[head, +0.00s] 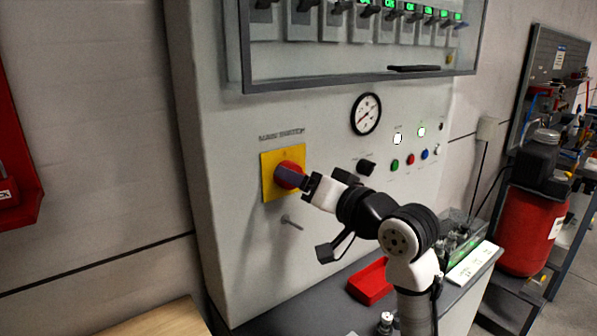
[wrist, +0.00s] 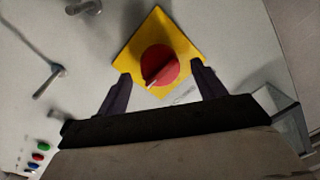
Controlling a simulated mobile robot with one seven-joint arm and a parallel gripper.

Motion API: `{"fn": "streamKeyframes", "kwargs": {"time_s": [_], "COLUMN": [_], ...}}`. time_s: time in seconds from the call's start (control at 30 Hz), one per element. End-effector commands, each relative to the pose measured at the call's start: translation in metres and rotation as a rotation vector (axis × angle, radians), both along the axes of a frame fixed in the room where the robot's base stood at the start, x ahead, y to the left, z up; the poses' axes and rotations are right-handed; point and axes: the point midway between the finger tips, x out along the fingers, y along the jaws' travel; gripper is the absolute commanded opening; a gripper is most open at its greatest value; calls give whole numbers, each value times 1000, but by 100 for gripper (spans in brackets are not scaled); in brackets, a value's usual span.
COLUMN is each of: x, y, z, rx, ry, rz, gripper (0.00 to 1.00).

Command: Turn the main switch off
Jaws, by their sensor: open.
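The main switch is a red rotary knob (head: 289,174) on a yellow square plate (head: 269,187), mounted on the front of the grey cabinet under a "MAIN SWITCH" label. In the wrist view the red knob (wrist: 158,66) sits between my two dark fingers, with the yellow plate (wrist: 138,48) behind it. The knob's raised grip slants toward the lower left in that view. My gripper (wrist: 158,92) is open, with a finger on each side of the knob and visible gaps to it. In the head view my gripper (head: 300,180) is right at the knob and partly covers it.
A small lever (head: 291,222) sticks out below the plate. A black selector knob (head: 366,167), a gauge (head: 366,114) and coloured buttons (head: 410,160) are to the right. A red bin (head: 371,283) lies on the ledge below. A glazed breaker box (head: 360,80) is above.

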Motion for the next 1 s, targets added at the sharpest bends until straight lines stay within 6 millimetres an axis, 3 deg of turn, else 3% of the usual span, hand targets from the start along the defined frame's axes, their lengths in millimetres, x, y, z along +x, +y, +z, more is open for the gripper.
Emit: {"fn": "streamKeyframes", "kwargs": {"time_s": [0.47, 0.8, 1.0], "x": [10, 10, 10], "y": [10, 10, 10], "z": [-1, 0, -1], "rx": [-1, 0, -13], "ry": [-1, -1, -11], "rz": [0, 1, 1], "gripper": [68, 24, 24]}}
